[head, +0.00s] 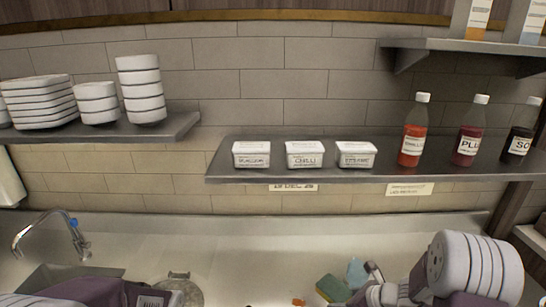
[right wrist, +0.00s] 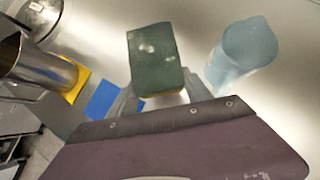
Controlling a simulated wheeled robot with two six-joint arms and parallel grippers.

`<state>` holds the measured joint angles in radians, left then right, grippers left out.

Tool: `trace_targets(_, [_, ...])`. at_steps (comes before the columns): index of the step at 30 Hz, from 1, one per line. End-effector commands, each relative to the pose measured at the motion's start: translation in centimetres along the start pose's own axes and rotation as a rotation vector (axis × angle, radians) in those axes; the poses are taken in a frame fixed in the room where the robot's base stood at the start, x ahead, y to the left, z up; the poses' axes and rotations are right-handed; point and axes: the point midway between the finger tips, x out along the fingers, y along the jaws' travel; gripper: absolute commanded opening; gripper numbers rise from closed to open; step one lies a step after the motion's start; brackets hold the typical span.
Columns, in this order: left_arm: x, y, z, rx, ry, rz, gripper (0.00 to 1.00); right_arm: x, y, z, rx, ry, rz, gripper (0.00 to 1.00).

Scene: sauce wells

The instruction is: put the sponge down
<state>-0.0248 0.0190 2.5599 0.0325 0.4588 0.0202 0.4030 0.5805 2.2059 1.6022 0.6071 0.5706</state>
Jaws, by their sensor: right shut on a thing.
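The sponge (right wrist: 155,58) has a dark green face with pale specks and a yellow lower edge. It is between the fingertips of my right gripper (right wrist: 158,94), which is shut on it. In the head view the sponge (head: 333,289) shows low in the middle, beside my right gripper, over the pale steel counter (head: 260,240). I cannot tell whether it touches the counter. My left arm comes in at the bottom left; its gripper body (head: 150,296) is at the frame edge and its fingertips are not visible.
A translucent light-blue cup (right wrist: 245,50) stands close right of the sponge. A blue flat piece (right wrist: 103,100), a yellow piece (right wrist: 76,82) and a metal vessel (right wrist: 35,68) lie left. Above, a shelf (head: 300,177) holds white tubs and sauce bottles. The tap (head: 55,235) is left.

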Motion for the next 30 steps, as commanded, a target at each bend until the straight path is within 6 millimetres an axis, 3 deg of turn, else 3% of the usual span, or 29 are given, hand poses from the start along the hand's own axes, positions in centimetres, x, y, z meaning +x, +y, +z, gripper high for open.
trace_targets(3, [0.0,0.0,0.0,0.0,0.0,0.0,1.0,-1.7,2.1,-3.3,-0.012,0.001,0.019,0.21])
trace_targets(9, [0.0,0.0,0.0,0.0,0.0,0.0,1.0,-2.4,6.5,-4.9,-0.152,0.0,0.128,0.21])
trace_targets(30, [0.0,0.0,0.0,0.0,0.0,0.0,1.0,-2.5,7.0,-4.2,-0.221,-0.001,0.183,0.21])
